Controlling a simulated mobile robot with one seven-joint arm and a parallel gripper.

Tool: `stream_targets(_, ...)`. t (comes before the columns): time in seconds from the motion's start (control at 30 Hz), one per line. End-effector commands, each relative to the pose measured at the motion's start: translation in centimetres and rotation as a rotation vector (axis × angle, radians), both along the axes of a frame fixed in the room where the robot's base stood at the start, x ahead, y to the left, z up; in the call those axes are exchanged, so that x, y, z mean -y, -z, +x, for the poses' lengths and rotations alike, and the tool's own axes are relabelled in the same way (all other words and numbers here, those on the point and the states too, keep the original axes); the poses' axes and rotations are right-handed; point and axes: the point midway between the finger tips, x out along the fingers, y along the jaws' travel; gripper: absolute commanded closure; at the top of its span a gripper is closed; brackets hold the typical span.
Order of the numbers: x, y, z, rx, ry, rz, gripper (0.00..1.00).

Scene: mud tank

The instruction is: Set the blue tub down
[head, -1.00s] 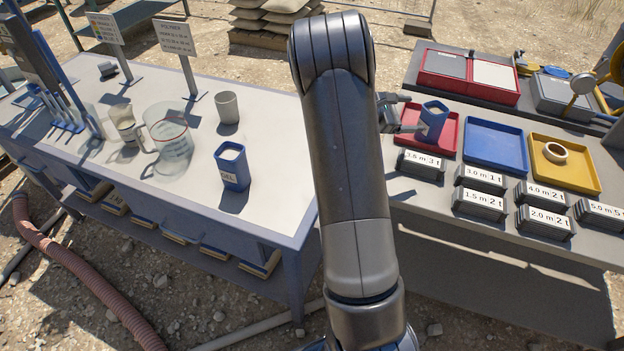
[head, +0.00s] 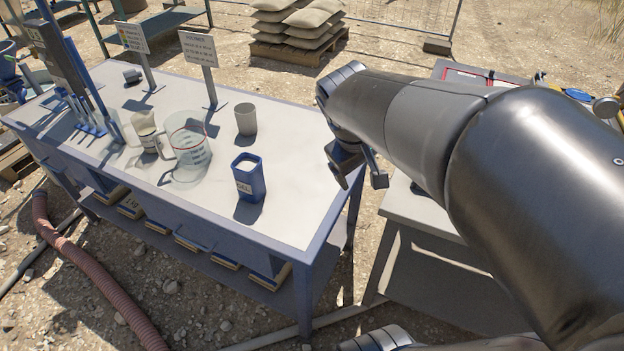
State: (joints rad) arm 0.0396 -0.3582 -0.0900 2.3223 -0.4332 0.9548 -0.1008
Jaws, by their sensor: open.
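A blue tub (head: 249,180) with a pale label reading GEL and white contents stands upright on the white-topped table (head: 290,220), near its right front. My gripper (head: 360,180) is open, with nothing seen between its fingers. It hangs over the gap between the two tables, to the right of this tub and apart from it. A second blue tub, seen earlier at the red tray on the right table, is hidden behind my arm now.
My arm covers most of the right table (head: 425,212).

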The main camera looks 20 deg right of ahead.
Motion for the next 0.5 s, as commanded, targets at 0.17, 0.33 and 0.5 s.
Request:
stream_targets(0.17, -5.3, -1.2, -3.4, 0.153, 0.041, 0.177, 0.16)
stream_targets(0.33, -9.1, -1.7, -5.9, 0.252, 0.071, 0.318, 0.16)
stream_targets(0.5, -11.0, -1.9, -7.2, 0.298, 0.085, 0.392, 0.16)
